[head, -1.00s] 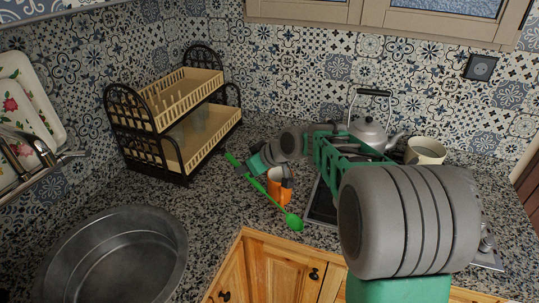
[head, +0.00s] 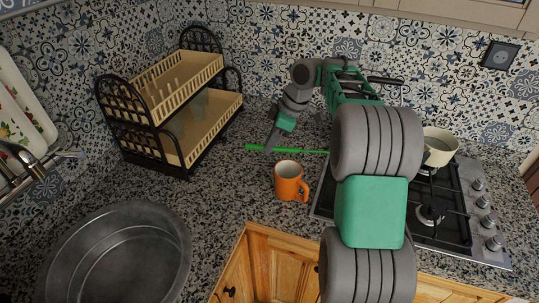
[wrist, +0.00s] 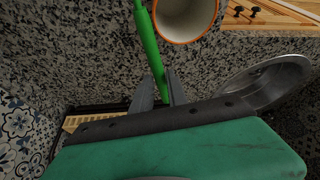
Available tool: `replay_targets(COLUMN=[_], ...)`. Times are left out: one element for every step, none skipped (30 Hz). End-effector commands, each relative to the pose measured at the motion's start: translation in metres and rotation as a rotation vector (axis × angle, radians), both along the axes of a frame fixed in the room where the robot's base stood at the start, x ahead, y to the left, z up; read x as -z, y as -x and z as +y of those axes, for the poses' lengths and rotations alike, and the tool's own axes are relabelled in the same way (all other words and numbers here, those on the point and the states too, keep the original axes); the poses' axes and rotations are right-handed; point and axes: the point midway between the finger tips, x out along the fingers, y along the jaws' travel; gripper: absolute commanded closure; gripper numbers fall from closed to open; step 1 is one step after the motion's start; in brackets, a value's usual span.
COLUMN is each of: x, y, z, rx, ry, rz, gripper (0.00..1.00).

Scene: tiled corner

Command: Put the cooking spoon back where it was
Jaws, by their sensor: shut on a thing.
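The green cooking spoon (head: 262,148) shows in the head view as a thin bar beyond the mug. Its right end passes behind my arm, so its bowl is hidden. My gripper (head: 270,143) is shut on its handle near the left end. In the wrist view, the spoon (wrist: 147,35) runs from the top edge down between the fingers of my gripper (wrist: 161,86). The orange mug (head: 288,182) stands upright on the counter, nearer the front. Its open rim shows beside the spoon in the wrist view (wrist: 186,14).
A two-tier dish rack (head: 187,108) stands left of my gripper. A round metal basin (head: 120,255) is at the front left. The stove (head: 462,228) is at right, with a cream pot (head: 441,148) on it. Speckled counter (head: 225,190) is clear around the mug.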

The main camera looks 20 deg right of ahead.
Motion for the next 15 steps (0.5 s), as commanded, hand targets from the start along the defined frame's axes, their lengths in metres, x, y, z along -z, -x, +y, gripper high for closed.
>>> replay_targets(x=[0.000, 0.002, 0.004, 0.007, 0.009, 0.013, 0.017, 0.019, 0.022, 0.025, 0.028, 0.030, 0.033, 0.036, 0.045], y=[-0.004, -0.008, -0.015, -0.021, -0.028, -0.037, -0.044, -0.050, -0.059, -0.065, -0.070, -0.078, -0.083, -0.088, -0.094], z=[0.002, 0.003, 0.005, 0.007, 0.008, 0.010, 0.012, 0.014, 0.016, 0.017, 0.018, 0.020, 0.021, 0.022, 0.024], rx=[-0.001, -0.002, -0.004, -0.005, -0.006, -0.005, -0.005, -0.007, -0.007, -0.005, -0.004, -0.005, -0.005, -0.005, -0.005], ry=[0.000, -0.001, -0.001, -0.001, -0.001, -0.001, -0.002, -0.001, -0.001, -0.001, -0.001, -0.001, -0.001, -0.001, -0.002], rz=[0.000, 0.001, 0.001, 0.003, 0.003, 0.004, 0.004, 0.002, 0.002, 0.002, 0.002, 0.001, 0.002, 0.002, 0.004], gripper=[1.00, 1.00, 1.00, 1.00, 1.00, 1.00, 1.00, 1.00, 1.00, 1.00, 1.00, 1.00, 1.00, 1.00, 1.00])
